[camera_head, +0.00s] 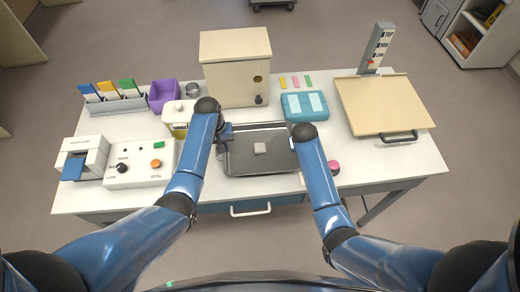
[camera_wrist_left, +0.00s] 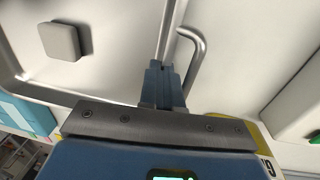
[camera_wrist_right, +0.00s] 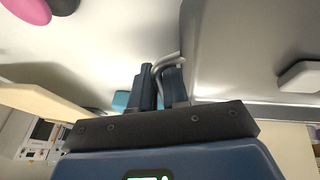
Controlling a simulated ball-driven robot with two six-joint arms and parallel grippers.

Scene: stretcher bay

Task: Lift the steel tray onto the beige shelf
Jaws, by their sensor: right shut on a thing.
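The steel tray (camera_head: 245,165) lies flat on the white table in the middle, with a small pale block (camera_head: 260,148) on it. My left gripper (camera_head: 226,133) is at the tray's left rim; in the left wrist view its fingers (camera_wrist_left: 163,80) are close together beside a bent metal handle (camera_wrist_left: 198,55), and their hold is unclear. My right gripper (camera_head: 295,143) is at the tray's right rim, its fingers (camera_wrist_right: 159,82) shut on the tray's right handle (camera_wrist_right: 167,62). The beige shelf (camera_head: 385,103) is a flat board at the right with a dark handle in front.
A beige cabinet (camera_head: 235,70) and teal case (camera_head: 304,105) stand behind the tray. A control box (camera_head: 140,164), purple bin (camera_head: 163,94) and yellow-white container (camera_head: 178,115) are at the left. A pink knob (camera_head: 333,167) is beside my right arm. A level post (camera_head: 376,48) stands behind the shelf.

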